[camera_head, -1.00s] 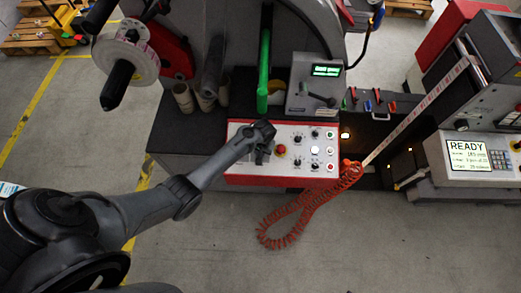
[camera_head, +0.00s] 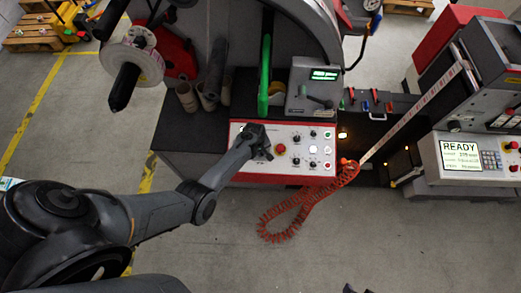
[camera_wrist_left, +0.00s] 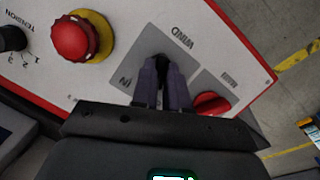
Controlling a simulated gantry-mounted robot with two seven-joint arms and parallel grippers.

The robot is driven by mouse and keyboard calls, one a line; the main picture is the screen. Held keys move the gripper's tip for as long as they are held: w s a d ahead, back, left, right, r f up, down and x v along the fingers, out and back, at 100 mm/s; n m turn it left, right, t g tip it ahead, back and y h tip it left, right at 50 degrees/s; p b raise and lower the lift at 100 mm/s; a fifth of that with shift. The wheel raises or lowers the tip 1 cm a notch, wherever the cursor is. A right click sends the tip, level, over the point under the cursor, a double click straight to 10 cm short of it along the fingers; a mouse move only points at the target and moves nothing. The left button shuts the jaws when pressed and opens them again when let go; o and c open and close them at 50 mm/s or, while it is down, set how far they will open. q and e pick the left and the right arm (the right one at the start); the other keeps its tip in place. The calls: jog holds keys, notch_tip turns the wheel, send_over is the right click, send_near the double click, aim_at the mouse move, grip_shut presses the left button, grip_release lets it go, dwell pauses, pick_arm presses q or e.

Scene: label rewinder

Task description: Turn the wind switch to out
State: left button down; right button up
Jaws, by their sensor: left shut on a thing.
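The wind switch (camera_wrist_left: 160,58) is a dark knob on a grey plate lettered WIND, with IN at one side, in the left wrist view. My left gripper (camera_wrist_left: 161,75) is shut on it, and its fingers hide most of the knob. The OUT mark is not visible. In the head view, my left gripper (camera_head: 259,146) is at the left part of the white control panel (camera_head: 306,133) and covers the switch. Small dark tips at the bottom edge of the head view may be my right gripper (camera_head: 358,290); its state is unclear.
An orange coiled hose (camera_head: 290,213) hangs at the panel's right end. A green bar (camera_head: 265,75) stands behind. The floor in front is clear.

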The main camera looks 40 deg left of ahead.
pick_arm(q)
jog(key=shift+n, duration=0.4)
jog(key=c, duration=1.1)
grip_release()
jog(key=shift+c, duration=0.2)
jog(key=shift+r, duration=0.1)
jog(key=shift+s+r, duration=0.1)
jog(key=shift+r, duration=0.5)
notch_tip(320, 180, up, 6)
jog(key=p, duration=0.1)
jog(key=shift+s+a, duration=0.2)
jog(key=shift+s, duration=0.2)
